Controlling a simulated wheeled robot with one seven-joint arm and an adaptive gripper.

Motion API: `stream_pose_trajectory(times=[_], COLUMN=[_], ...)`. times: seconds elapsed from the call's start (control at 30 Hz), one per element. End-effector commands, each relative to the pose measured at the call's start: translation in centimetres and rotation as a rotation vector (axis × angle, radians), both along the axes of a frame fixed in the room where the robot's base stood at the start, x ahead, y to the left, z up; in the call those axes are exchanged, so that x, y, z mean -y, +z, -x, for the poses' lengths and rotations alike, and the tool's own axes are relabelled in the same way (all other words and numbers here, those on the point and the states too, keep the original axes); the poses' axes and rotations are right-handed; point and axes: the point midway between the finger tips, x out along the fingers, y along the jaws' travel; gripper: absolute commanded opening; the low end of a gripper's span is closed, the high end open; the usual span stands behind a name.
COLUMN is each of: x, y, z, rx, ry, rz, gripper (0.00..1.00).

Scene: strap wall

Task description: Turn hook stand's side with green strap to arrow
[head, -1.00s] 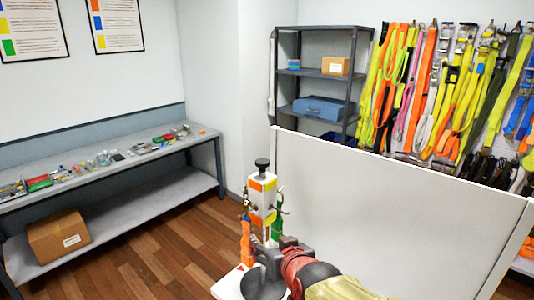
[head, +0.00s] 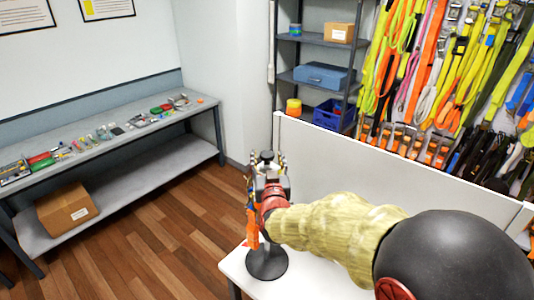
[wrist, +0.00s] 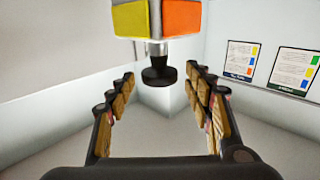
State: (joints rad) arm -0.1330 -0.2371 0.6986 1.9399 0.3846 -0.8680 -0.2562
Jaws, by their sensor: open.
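The hook stand stands on the white table (head: 235,265), with its black knob (head: 266,155) on top and its round dark base (head: 267,265) below. An orange strap (head: 252,234) hangs on its left side. My gripper (head: 270,178) is at the upper part of the stand and hides most of its post. In the wrist view the fingers (wrist: 160,76) are open on either side of the knob (wrist: 158,72); the block's yellow (wrist: 130,18) and orange (wrist: 181,17) faces show beyond. The green strap and the arrow are not visible now.
A white panel (head: 350,160) stands behind the table, close to my arm. A grey workbench (head: 100,150) with small items runs along the left wall. Shelves (head: 315,80) and hanging straps (head: 440,80) are at the back. The wooden floor (head: 170,220) is clear.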

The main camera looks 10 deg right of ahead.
Motion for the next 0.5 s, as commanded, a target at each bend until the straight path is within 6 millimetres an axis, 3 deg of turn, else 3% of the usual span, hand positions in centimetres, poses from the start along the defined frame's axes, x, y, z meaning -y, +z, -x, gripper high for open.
stream_pose_trajectory(times=[0.2,0.5], x=[0.4,0.4], y=[0.0,0.0], z=[-2.0,-2.3], rx=[0.000,0.000], ry=[-0.001,0.000], rz=[-0.001,-0.001], gripper=[0.52,0.52])
